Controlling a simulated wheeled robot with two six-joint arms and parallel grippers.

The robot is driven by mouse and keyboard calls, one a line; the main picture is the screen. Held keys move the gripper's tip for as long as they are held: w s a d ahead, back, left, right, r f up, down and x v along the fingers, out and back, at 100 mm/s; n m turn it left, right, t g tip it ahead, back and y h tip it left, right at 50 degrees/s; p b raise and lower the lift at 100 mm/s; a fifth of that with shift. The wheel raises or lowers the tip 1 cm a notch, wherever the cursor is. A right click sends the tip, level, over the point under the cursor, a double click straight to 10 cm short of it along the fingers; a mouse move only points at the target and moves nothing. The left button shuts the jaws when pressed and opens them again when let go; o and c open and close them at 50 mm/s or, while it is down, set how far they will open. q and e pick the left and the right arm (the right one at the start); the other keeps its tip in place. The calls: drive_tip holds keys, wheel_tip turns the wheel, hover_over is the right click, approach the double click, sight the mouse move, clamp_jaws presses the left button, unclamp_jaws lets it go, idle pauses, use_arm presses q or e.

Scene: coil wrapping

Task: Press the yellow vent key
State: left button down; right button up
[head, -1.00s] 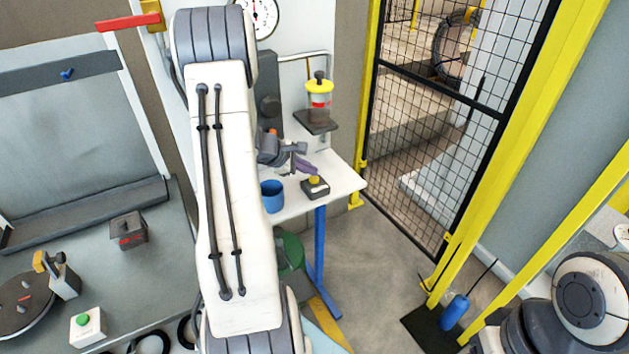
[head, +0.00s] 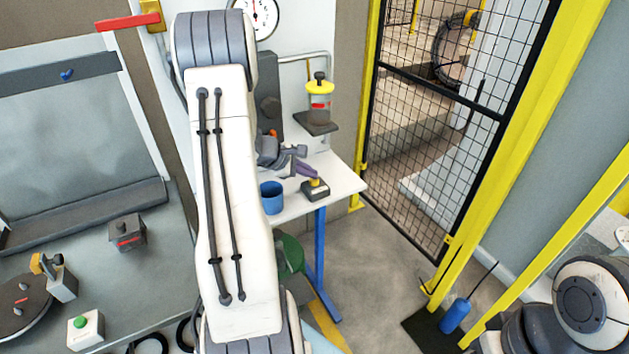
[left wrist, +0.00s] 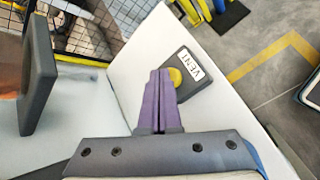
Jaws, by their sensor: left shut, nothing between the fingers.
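The yellow vent key (head: 316,183) is a round cap on a small dark box (head: 316,193) on the white bench. In the left wrist view the yellow key (left wrist: 175,77) shows beside the fingers, partly hidden by them, next to a white "VENT" label (left wrist: 190,65) on the box. My left gripper (head: 313,175) has purple fingers, shut and empty. In the left wrist view its fingertips (left wrist: 159,73) overlap the key's edge. In the head view the tips are right at the key; I cannot tell whether they touch or press it. My right gripper is out of view.
A blue cup (head: 272,197) stands on the white bench (head: 345,181) just left of the key box. A yellow-capped container (head: 319,98) sits on a shelf (head: 316,124) above. A mesh fence (head: 425,140) stands right of the bench.

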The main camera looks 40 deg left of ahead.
sight(310, 181)
use_arm(q)
drive_tip(key=shift+f+b, duration=0.3)
drive_tip(key=shift+r, duration=0.1)
idle(0.4)
drive_tip(key=shift+r+p, duration=0.65)
drive_tip(key=shift+r, duration=0.2)
drive_tip(key=shift+r, duration=0.15)
wheel_tip(310, 181, up, 5)
drive_tip(key=p, duration=0.3)
idle(0.7)
